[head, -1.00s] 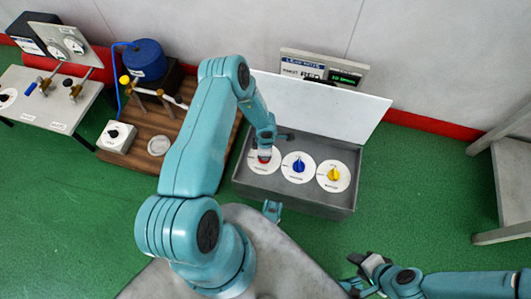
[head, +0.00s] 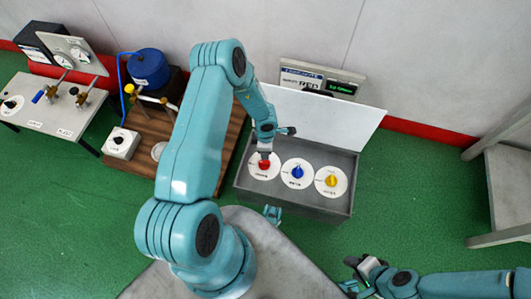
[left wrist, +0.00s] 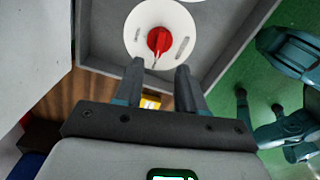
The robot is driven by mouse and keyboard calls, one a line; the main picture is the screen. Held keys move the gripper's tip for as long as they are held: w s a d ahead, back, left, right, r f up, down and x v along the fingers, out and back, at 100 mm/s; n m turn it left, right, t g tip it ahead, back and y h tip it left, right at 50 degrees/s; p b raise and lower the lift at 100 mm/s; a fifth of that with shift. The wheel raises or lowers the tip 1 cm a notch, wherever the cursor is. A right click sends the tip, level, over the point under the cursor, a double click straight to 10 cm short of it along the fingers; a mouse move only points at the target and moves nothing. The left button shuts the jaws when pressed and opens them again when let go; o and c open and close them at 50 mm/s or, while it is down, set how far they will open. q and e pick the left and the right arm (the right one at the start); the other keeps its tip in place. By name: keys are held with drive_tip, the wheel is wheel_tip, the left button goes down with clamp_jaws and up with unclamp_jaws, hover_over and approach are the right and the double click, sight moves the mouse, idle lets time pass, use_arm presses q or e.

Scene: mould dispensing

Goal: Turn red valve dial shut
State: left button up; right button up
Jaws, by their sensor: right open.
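The red valve dial (head: 264,164) sits on a white round plate at the left end of an open grey box (head: 293,206). In the left wrist view the red dial (left wrist: 159,40) shows just beyond and between the fingertips, with a small pointer towards the picture's bottom. My left gripper (left wrist: 160,68) is open, its fingers apart with nothing between them. In the head view my left gripper (head: 265,151) is over the dial and hides part of it. My right gripper (head: 358,275) is open and empty, low at the right, away from the box.
A blue dial (head: 297,172) and a yellow dial (head: 331,181) stand to the right in the same box. The raised white lid (head: 325,118) and a sign with a green readout (head: 341,87) are behind. A wooden board (head: 222,145) with valve gear lies left.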

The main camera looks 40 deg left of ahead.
use_arm(q)
wheel_tip(320, 180, up, 7)
drive_tip(key=p, duration=0.2)
drive_tip(key=shift+f, duration=0.2)
drive_tip(key=shift+w+d, duration=0.1)
drive_tip(key=s+d+r+m+h, duration=0.25)
drive_tip(key=s+d+m, duration=0.35)
drive_tip(key=d+m, duration=0.55)
drive_tip(key=s+d+r+m+h, duration=0.2)
drive_tip(key=s+d+r+m, duration=0.2)
drive_tip(key=s+d+m, duration=0.55)
wheel_tip(320, 180, up, 23)
drive_tip(key=w+d+m+p, duration=0.1)
drive_tip(key=w+m+p, duration=0.1)
drive_tip(key=p, duration=2.1)
drive_tip(key=shift+w+d+m, duration=0.15)
drive_tip(key=shift+w+m, duration=0.25)
drive_tip(key=shift+m, duration=0.1)
drive_tip(key=shift+f+y, duration=0.1)
drive_tip(key=shift+y, duration=0.15)
